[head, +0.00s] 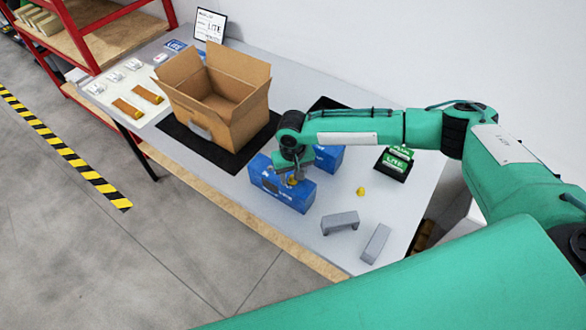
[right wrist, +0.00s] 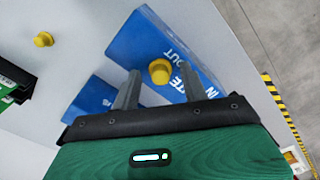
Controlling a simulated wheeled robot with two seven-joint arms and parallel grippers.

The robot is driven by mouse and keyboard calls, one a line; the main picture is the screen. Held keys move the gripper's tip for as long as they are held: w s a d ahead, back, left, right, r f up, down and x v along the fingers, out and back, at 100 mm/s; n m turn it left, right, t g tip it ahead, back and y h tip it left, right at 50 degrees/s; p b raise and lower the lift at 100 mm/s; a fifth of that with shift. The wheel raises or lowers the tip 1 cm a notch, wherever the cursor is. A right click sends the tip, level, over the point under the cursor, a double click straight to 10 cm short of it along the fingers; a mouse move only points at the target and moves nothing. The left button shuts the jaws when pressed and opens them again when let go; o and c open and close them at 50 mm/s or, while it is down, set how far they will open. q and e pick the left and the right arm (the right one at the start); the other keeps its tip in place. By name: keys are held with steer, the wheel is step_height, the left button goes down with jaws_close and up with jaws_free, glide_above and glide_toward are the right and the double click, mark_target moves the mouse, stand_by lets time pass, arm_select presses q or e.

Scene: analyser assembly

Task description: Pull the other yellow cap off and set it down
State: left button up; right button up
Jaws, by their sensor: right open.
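A blue analyser box (head: 285,190) stands on the grey table, and a yellow cap (right wrist: 159,71) sits on its lettered face (right wrist: 150,42). My right gripper (head: 293,180) is over this box with its fingers pointing down. In the right wrist view the gripper (right wrist: 158,82) is open, with one finger on each side of the cap; I cannot tell whether they touch it. Another yellow cap (head: 361,191) lies loose on the table to the right; it also shows in the right wrist view (right wrist: 43,40). My left gripper is not in view.
A second blue box (head: 329,157) stands just behind, partly hidden by my arm. Two grey brackets (head: 340,222) (head: 376,243) lie near the front edge. A black tray (head: 393,170) with green packs is at the right. An open carton (head: 225,100) stands on a black mat.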

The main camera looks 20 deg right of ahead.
jaws_close()
steer(key=c, duration=0.8)
jaws_free()
steer(key=shift+c, duration=0.2)
jaws_close()
steer(key=shift+r+p, duration=0.45)
steer(key=shift+p, duration=0.15)
steer(key=shift+r+p, duration=3.5)
steer(key=shift+p, duration=0.3)
